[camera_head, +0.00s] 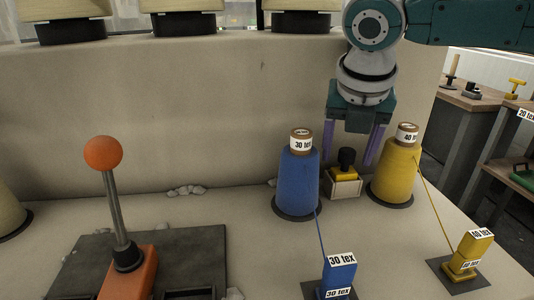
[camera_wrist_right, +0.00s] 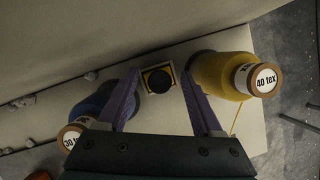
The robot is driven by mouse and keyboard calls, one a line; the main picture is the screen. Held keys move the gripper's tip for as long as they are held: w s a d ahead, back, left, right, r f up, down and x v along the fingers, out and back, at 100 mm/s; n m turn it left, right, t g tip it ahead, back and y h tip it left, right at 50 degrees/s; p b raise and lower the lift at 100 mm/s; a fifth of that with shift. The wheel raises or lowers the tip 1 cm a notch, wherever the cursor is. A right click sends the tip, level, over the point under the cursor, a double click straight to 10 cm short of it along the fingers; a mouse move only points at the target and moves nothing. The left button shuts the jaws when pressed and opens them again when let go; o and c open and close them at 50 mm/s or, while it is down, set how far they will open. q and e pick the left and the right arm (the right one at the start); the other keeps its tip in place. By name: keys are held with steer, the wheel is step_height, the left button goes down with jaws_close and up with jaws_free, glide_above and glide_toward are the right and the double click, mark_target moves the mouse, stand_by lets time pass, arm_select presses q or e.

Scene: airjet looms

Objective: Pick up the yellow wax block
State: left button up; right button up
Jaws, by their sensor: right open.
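The yellow wax block (camera_head: 345,175) has a black knob on top and sits in a small pale box between the blue and yellow yarn cones. In the right wrist view the block (camera_wrist_right: 147,77) shows from above, with its dark round knob in the middle. My right gripper (camera_head: 349,152) points down above the block, with its two purple fingers apart. In the right wrist view the right gripper (camera_wrist_right: 160,82) is open and empty, and the block appears between its fingertips. I cannot tell the exact height gap. My left gripper is not in view.
The blue cone (camera_head: 297,182) stands close left of the box and the yellow cone (camera_head: 396,177) close right. Yellow (camera_head: 468,255) and blue (camera_head: 338,276) tagged blocks stand in front. An orange-knobbed lever (camera_head: 115,205) rises at left. A pale wall (camera_head: 200,110) is behind.

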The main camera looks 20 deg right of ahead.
steer(key=shift+w+d+f, duration=0.1)
steer(key=shift+f, duration=0.25)
steer(key=shift+c, duration=0.3)
jaws_close()
